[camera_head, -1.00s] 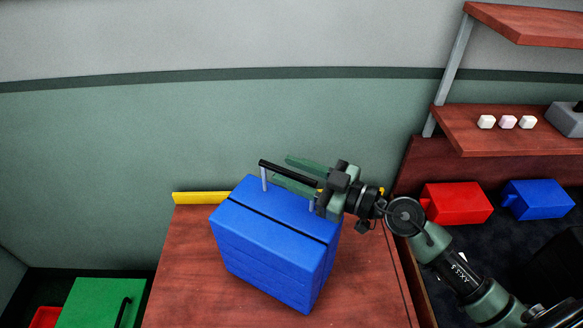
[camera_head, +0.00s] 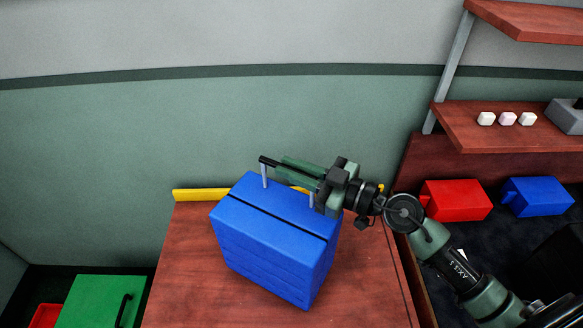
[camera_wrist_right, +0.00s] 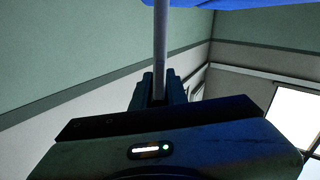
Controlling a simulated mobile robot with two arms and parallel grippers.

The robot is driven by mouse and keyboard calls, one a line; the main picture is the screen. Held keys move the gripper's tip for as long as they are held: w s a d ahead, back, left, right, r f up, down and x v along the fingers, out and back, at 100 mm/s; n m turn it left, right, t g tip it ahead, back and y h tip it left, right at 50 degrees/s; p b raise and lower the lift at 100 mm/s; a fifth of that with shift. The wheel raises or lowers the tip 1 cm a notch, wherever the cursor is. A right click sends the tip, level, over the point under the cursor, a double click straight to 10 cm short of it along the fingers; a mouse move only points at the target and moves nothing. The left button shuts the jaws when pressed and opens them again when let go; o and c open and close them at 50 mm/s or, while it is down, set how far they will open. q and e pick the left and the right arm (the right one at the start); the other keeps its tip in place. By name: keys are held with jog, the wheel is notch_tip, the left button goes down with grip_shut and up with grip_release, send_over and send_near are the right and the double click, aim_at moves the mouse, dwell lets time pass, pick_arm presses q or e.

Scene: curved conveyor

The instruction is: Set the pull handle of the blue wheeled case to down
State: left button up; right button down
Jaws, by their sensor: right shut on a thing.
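The blue wheeled case (camera_head: 270,240) stands on the reddish wooden surface in the head view. Its pull handle, a black grip bar (camera_head: 268,161) on two grey rods, stands up above the top of the case. My right gripper (camera_head: 289,170) reaches in from the right and is shut on the handle's grip bar, leaving only the bar's left end clear. In the right wrist view, a grey rod (camera_wrist_right: 161,50) runs between the gripper and the blue case (camera_wrist_right: 240,3) at the top edge. My left gripper is not in view.
The wooden surface (camera_head: 180,270) has a yellow strip (camera_head: 200,194) at its back edge. A red bin (camera_head: 455,201) and a blue bin (camera_head: 537,197) are at the right, below a shelf (camera_head: 470,138) with white cubes. A green case (camera_head: 95,300) is at lower left.

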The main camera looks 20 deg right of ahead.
dwell(0.9)
jog(key=shift+f, duration=1.6)
jog(key=c, duration=1.4)
grip_release()
jog(key=shift+r, duration=0.1)
jog(key=shift+d, duration=0.1)
jog(key=b+v, duration=0.2)
jog(key=v, duration=0.5)
jog(key=shift+s+d+b, duration=0.2)
jog(key=shift+s+b, duration=0.15)
